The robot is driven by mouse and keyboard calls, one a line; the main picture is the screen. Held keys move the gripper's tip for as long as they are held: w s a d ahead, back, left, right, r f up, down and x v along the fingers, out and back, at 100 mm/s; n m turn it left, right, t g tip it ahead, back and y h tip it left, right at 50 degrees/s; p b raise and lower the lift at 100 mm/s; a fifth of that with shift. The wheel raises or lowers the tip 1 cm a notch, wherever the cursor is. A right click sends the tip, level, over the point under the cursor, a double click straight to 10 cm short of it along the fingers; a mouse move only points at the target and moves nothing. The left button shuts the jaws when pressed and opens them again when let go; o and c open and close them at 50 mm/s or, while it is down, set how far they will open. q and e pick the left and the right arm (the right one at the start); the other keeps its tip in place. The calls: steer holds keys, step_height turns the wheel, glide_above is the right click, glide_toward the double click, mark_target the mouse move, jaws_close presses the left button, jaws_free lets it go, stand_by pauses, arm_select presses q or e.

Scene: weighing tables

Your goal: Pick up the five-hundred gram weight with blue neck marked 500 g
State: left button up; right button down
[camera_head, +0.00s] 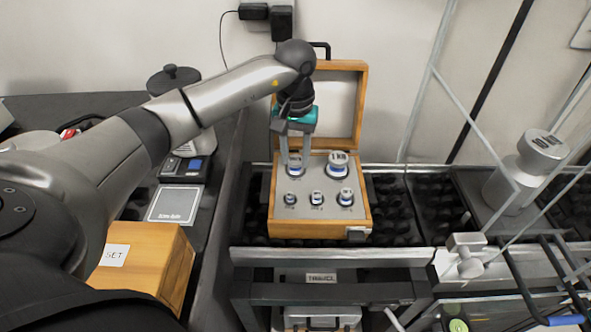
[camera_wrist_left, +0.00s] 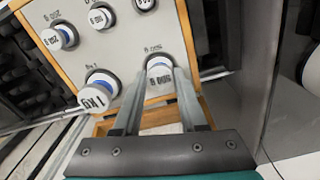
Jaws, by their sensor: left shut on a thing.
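The 500 g weight (camera_head: 295,171) has a white top and a blue neck. It is at the back left of the open wooden weight case (camera_head: 274,212). In the left wrist view the 500 g weight (camera_wrist_left: 160,79) shows its marking between my finger tips. My left gripper (camera_head: 295,156) reaches down from above and is shut on this weight; the fingers also show in the wrist view (camera_wrist_left: 160,88). The weight's base is partly hidden, so I cannot tell whether it is clear of its hole. My right gripper is not in view.
The larger 1 kg weight (camera_head: 338,160) stands close to the right of the held weight. Several smaller weights, one of them at the front right (camera_head: 346,197), stand in the front row. The raised lid (camera_head: 361,110) is just behind. A closed wooden box (camera_head: 150,262) is at left.

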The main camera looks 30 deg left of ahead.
arm_select(q)
jaws_close()
steer(key=shift+r, duration=0.1)
stand_by(0.8)
